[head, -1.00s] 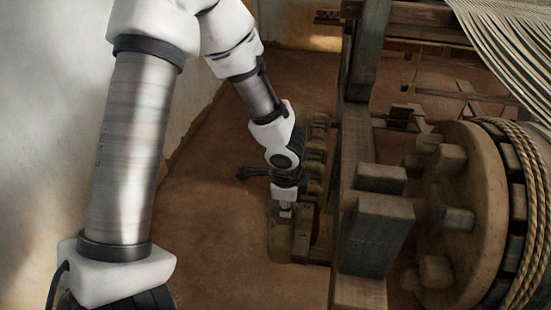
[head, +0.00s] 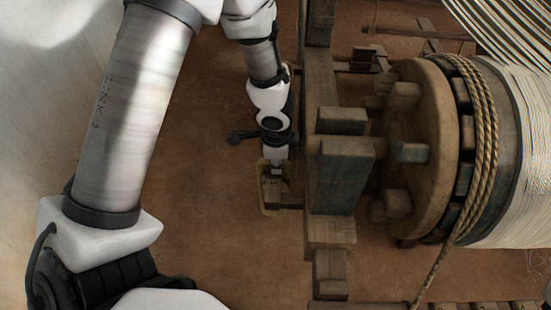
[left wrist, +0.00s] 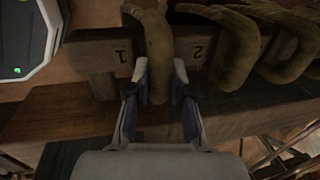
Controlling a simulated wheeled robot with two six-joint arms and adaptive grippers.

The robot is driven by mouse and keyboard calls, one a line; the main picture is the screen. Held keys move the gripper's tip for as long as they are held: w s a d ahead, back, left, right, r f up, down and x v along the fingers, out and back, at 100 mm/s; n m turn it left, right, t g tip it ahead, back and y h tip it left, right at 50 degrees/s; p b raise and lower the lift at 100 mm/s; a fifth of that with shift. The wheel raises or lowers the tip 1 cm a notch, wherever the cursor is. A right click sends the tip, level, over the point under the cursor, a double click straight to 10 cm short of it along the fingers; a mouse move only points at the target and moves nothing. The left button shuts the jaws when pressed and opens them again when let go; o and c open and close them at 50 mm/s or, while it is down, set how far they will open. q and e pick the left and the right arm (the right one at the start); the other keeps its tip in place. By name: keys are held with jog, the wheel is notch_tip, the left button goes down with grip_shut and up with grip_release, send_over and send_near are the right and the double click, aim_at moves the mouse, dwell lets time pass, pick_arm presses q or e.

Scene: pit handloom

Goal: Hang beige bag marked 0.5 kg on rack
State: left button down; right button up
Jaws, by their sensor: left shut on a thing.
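My left gripper (left wrist: 158,90) is shut on a tan-olive, tube-like bag (left wrist: 157,45), with one finger on each side of it. The bag stands upright in front of a dark wooden rack rail (left wrist: 95,53), between the numbers 1 and 2. I cannot tell whether it rests on a peg. In the head view my left gripper (head: 273,168) is low beside the loom post, and the bag (head: 264,200) shows as a pale olive shape around the rack end (head: 290,206). No 0.5 kg mark is readable. My right gripper is not in view.
Several similar curved bags (left wrist: 238,48) hang along the rail to the right in the wrist view. The loom post (head: 319,90) and the large wooden beam wheel (head: 425,150) with rope stand close on the right. Brown floor (head: 215,200) to the left is clear.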

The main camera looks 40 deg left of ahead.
pick_arm(q)
jog(key=shift+f+b, duration=0.3)
jog(key=shift+b, duration=0.05)
dwell(0.5)
jog(key=c, duration=0.9)
grip_release()
jog(key=shift+c, duration=0.2)
